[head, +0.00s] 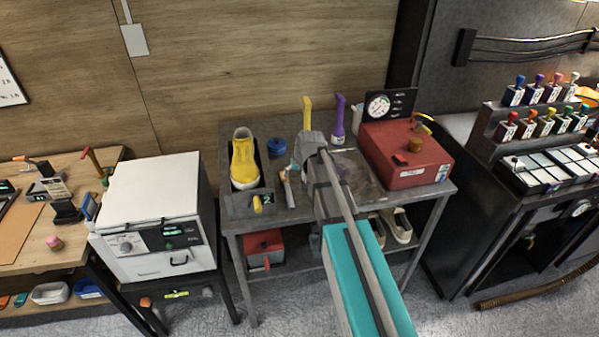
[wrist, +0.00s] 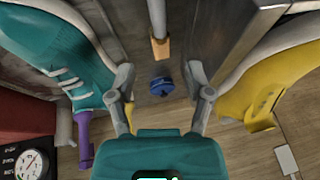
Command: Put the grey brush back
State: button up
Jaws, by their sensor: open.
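My gripper (wrist: 158,75) is open. In the head view my gripper (head: 299,163) hangs over the grey workbench (head: 219,165), partly hidden by my arm. In the wrist view a slim brush-like tool (wrist: 157,22) with a grey shaft and a tan end lies just beyond the fingertips, apart from them; I take it for the grey brush. A blue round object (wrist: 162,86) shows between the fingers, farther off.
A yellow sneaker (head: 244,163) sits in a grey holder on the left. A teal sneaker (wrist: 62,45) is close on the wrist view's left. A red box (head: 408,160) occupies the bench's right.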

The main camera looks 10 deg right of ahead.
dwell(0.5)
jog(key=s+f+g+h, duration=0.1)
jog(key=s+g, duration=0.3)
jog(key=s, duration=2)
jog(key=shift+f+n+g+h, duration=0.3)
jog(key=shift+f+h, duration=0.1)
jog(key=shift+h, duration=0.1)
